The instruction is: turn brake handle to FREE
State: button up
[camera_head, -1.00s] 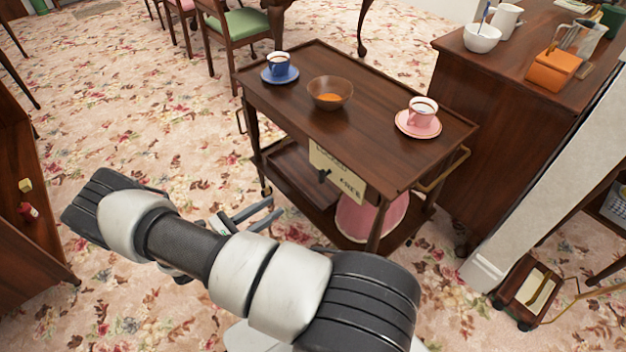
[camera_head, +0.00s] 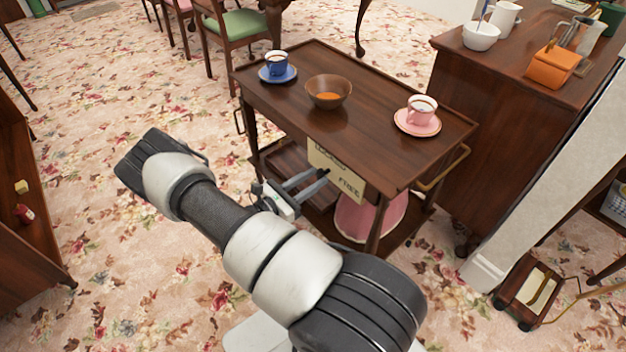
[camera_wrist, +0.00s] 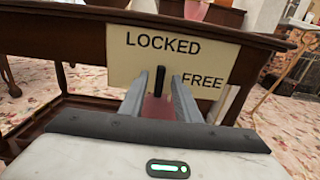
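The brake handle is a short black bar (camera_wrist: 160,80) on a cream plate (camera_wrist: 200,62) marked LOCKED at the upper left and FREE at the lower right. The handle stands nearly upright, below LOCKED and left of FREE. The plate hangs on the side of a dark wooden trolley (camera_head: 375,117), under its top. My gripper (camera_head: 312,181) is open in front of the plate. In the wrist view its fingertips (camera_wrist: 158,77) appear on either side of the handle; contact is not clear.
A blue cup (camera_head: 277,64), a wooden bowl (camera_head: 328,93) and a pink cup (camera_head: 422,109) stand on the trolley. A pink round object (camera_head: 370,217) sits on its lower shelf. A cabinet (camera_head: 475,150) stands close at the right. Carpet is open at the left.

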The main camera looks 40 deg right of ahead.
jog(key=shift+c, duration=0.2)
grip_shut()
jog(key=m, duration=0.4)
jog(key=shift+b, duration=0.3)
jog(key=m, duration=0.4)
jog(key=shift+s+m, duration=0.15)
jog(key=shift+m, duration=0.15)
jog(key=m, duration=0.4)
jog(key=shift+f, duration=0.15)
jog(key=shift+s+f+m, duration=0.1)
jog(key=shift+m, duration=1.9)
